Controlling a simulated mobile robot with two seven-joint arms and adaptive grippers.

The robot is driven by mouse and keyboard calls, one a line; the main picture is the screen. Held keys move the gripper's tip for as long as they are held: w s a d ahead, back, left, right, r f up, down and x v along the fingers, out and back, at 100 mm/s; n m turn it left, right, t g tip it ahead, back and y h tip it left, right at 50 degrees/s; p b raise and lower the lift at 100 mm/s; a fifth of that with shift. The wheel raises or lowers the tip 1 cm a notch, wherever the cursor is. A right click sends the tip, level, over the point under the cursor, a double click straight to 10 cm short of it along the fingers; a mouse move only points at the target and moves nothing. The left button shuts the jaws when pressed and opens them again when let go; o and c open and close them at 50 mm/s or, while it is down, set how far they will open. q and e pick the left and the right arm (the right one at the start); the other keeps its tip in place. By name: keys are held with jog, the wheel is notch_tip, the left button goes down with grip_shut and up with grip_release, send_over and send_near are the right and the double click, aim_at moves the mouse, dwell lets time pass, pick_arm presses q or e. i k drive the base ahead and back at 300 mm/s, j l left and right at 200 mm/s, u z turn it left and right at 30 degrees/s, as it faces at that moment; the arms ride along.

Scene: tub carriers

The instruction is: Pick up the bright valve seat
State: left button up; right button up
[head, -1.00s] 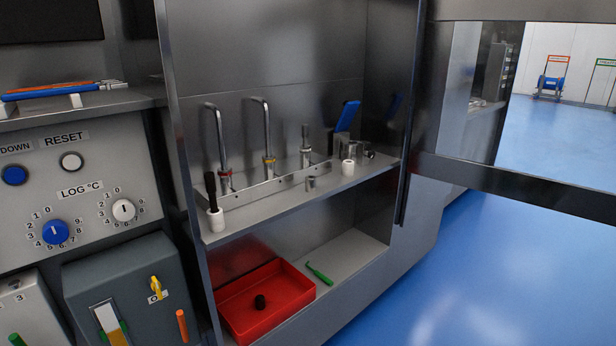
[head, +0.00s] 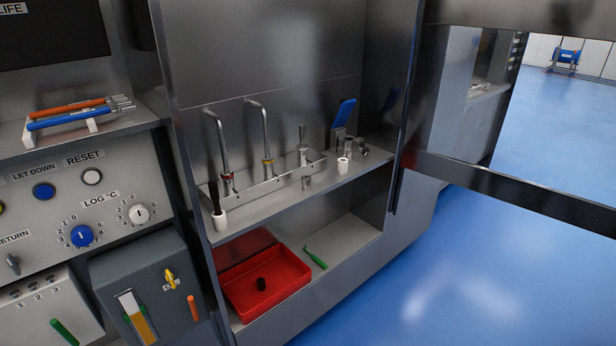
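A small shiny metal cylinder (head: 307,183) stands on the upper shelf, in front of the metal rail; it looks like the bright valve seat, though it is too small to be sure. A small dark cylinder (head: 261,284) lies in the red tray (head: 290,291) on the lower shelf. A white cylinder (head: 343,166) with an opening in its top stands farther right on the upper shelf. Neither of my grippers is in view.
Two bent metal pipes (head: 266,135) and a valve stem rise from the rail. A black-handled brush (head: 217,199) stands at the shelf's left end, a blue lever (head: 345,112) at the right. A green hooked tool (head: 316,257) lies beside the tray. A dark-framed panel (head: 500,180) stands right.

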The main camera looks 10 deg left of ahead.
aim_at(305, 180)
jog(key=i+l+u, duration=0.25)
jog(key=i+l, duration=0.55)
